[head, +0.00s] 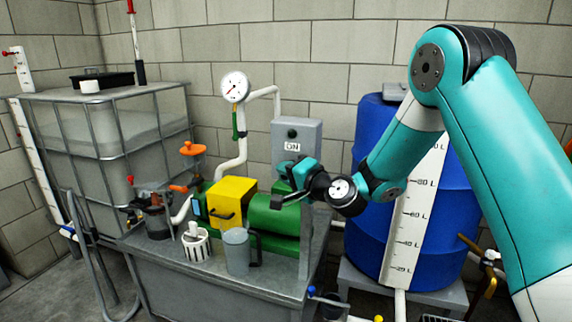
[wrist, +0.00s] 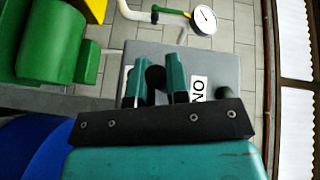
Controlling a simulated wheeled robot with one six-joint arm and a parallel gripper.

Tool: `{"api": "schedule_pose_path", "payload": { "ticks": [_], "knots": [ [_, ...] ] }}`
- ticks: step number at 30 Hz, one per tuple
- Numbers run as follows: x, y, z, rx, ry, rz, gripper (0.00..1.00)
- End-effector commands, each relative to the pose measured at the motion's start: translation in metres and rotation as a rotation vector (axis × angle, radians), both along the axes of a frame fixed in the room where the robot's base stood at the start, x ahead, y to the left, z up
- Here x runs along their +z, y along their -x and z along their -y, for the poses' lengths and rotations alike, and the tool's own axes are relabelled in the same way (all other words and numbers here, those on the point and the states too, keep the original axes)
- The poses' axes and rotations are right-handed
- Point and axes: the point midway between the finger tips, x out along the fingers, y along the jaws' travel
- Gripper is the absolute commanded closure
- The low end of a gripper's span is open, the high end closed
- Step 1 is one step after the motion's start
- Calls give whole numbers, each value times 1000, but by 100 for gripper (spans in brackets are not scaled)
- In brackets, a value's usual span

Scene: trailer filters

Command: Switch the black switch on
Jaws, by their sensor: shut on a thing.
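A grey switch box (head: 305,140) with a white ON label (head: 292,146) stands against the back wall; a dark round green lamp or button (head: 292,133) sits above the label. In the wrist view, the box face (wrist: 205,62) fills the middle. My gripper (wrist: 155,82) has its two teal fingers on either side of the round black switch (wrist: 155,76), shut on it, below the label on the box. In the head view, my gripper (head: 291,180) is at the lower part of the box and hides the switch. The switch's setting cannot be told.
A green motor (head: 272,218) and yellow block (head: 231,202) sit on the metal bench just below my gripper. A white pipe with a pressure gauge (head: 235,87) rises to the left. A blue barrel (head: 366,150) stands close on the right, behind my arm.

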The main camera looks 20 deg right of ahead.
Motion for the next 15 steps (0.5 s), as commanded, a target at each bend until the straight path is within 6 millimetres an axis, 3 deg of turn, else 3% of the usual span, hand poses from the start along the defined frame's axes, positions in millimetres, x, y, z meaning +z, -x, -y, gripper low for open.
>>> {"api": "schedule_pose_path", "payload": {
  "ticks": [1,15],
  "knots": [
    [11,1,0,0,-17,-30,100],
    [26,1,0,-1,-234,-325,100]
  ]
}}
